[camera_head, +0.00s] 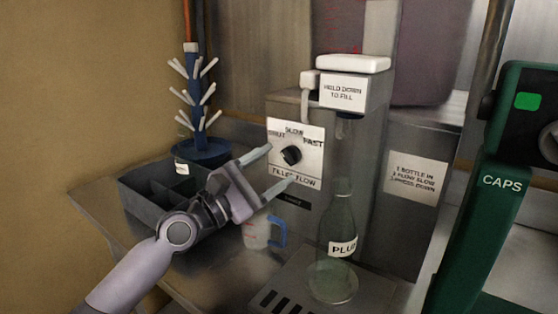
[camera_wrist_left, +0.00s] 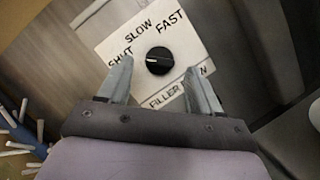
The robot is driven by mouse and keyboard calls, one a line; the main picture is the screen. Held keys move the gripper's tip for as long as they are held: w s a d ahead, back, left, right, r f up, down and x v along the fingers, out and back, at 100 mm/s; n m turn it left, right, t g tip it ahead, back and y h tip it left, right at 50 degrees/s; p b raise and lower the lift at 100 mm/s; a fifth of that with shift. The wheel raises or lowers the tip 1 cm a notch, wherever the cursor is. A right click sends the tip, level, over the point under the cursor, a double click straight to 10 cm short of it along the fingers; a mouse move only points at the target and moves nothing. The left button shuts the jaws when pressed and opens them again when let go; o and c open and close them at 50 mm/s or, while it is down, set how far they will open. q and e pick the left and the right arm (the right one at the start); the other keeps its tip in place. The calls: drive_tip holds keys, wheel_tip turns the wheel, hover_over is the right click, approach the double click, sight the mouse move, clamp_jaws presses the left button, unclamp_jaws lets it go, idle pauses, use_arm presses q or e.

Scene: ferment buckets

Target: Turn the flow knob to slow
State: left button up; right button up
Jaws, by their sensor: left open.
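The flow knob (camera_head: 291,155) is a round black dial on a white label plate (camera_head: 310,171) on the front of the grey filler box. The plate reads SHUT, SLOW and FAST above and FILLER FLOW below. In the left wrist view the knob (camera_wrist_left: 159,60) has a white mark on its left side, towards SHUT. My left gripper (camera_head: 279,164) is open in front of the plate. In the left wrist view its fingers (camera_wrist_left: 159,66) lie either side of the knob; I see no contact. My right gripper is not in view.
A bottle (camera_head: 341,215) stands under the filler spout on a drip tray (camera_head: 283,291). A jug with a blue handle (camera_head: 258,233) is below my gripper. A dark divided bin (camera_head: 140,205) and a blue bottle tree (camera_head: 197,100) are left. A green CAPS machine (camera_head: 490,200) is right.

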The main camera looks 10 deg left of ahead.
sight(290, 156)
use_arm(q)
drive_tip(key=shift+x, duration=1.1)
drive_tip(key=c, duration=1)
drive_tip(key=shift+c, duration=0.2)
